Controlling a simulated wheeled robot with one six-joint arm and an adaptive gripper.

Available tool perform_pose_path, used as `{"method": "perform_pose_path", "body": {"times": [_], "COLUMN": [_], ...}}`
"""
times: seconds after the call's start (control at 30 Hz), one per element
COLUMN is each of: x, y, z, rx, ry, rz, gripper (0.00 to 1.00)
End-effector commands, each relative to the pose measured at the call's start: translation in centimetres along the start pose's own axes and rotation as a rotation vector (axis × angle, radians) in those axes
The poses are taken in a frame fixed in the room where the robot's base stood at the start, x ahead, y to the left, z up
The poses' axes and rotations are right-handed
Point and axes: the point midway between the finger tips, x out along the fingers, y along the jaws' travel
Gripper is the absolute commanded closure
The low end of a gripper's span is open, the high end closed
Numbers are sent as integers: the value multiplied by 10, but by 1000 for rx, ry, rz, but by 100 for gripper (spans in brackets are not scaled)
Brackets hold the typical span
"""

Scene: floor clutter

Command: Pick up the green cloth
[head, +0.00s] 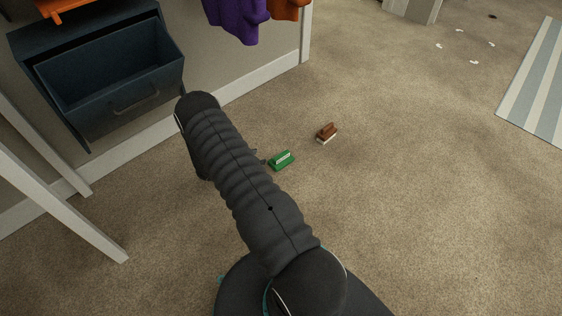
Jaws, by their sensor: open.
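I see no clearly green cloth. The only plainly green thing is a small block-like item (281,160) with a pale strip on top, lying on the carpet just right of my arm; it looks more like a brush than a cloth. My gripper (259,155) is almost wholly hidden behind my dark arm. Only a small dark bit of it shows, close to the left end of the green item. It is open; whether it touches the item I cannot tell.
A brown brush-like item (327,132) lies right of the green one. Purple (236,18) and orange (288,8) cloths hang at the top. A dark blue open drawer (112,82) and white posts (65,205) stand left. A striped rug (538,85) lies right. The carpet at lower right is clear.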

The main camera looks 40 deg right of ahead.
Motion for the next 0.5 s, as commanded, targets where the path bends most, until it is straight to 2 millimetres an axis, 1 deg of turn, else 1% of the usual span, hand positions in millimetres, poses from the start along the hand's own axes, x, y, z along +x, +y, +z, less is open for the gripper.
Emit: {"method": "perform_pose_path", "body": {"times": [0.03, 0.17, 0.27, 0.37, 0.5], "x": [6, 15, 24, 40, 66], "y": [-3, -6, -7, -7, -6], "z": [-12, -26, -28, -29, -28], "rx": [-24, -56, -62, -62, -60], "ry": [-6, -16, -18, -17, -17], "rz": [8, 23, 25, 24, 23], "gripper": [46, 46, 46, 46, 46]}}
